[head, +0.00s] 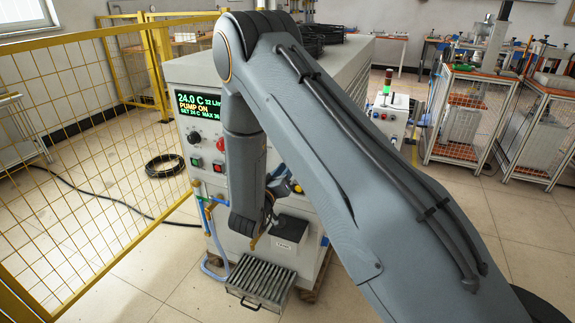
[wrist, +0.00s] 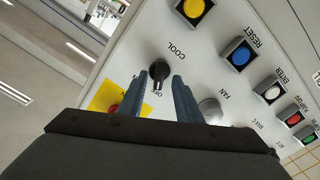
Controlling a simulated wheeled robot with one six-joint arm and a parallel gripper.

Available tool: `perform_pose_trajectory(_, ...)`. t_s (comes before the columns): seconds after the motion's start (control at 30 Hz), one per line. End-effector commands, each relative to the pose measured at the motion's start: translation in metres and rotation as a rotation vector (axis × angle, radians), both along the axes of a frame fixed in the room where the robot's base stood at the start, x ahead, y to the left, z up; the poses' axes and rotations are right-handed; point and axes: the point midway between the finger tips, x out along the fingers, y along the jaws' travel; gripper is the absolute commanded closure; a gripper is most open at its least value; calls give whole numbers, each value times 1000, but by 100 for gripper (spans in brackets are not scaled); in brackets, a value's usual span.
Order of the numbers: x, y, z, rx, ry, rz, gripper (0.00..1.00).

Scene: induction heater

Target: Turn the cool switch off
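The cool switch (wrist: 159,72) is a black rotary knob on a pale panel, beside the upside-down word COOL in the wrist view. Its narrow grip points down the picture, towards small lettering that the fingers partly cover. A yellow plate (wrist: 108,97) with a red part lies to its left. My gripper (wrist: 161,78) is open, its two blue-grey fingers apart, with the lower part of the knob showing in the gap between their tips. I cannot tell whether either finger touches it. In the head view my arm hides the switch and most of the gripper.
A grey FAN knob (wrist: 210,108) sits close to the right finger. Yellow (wrist: 194,8), blue (wrist: 239,55) and other coloured buttons line the panel. In the head view the cabinet's display (head: 198,105) reads 24.0 C and PUMP ON. A yellow mesh fence (head: 85,140) stands at left.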

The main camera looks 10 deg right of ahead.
Motion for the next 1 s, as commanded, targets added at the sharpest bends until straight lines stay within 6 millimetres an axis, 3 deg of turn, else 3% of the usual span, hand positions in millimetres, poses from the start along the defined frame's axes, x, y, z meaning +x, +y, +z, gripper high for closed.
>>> perform_pose_trajectory(0.43, 11, -9, 0, 0, 1, -1, 69)
perform_pose_trajectory(0.63, 11, -9, 0, 1, 1, 0, 100)
perform_pose_trajectory(1.0, 12, -8, -1, 122, -88, 1, 100)
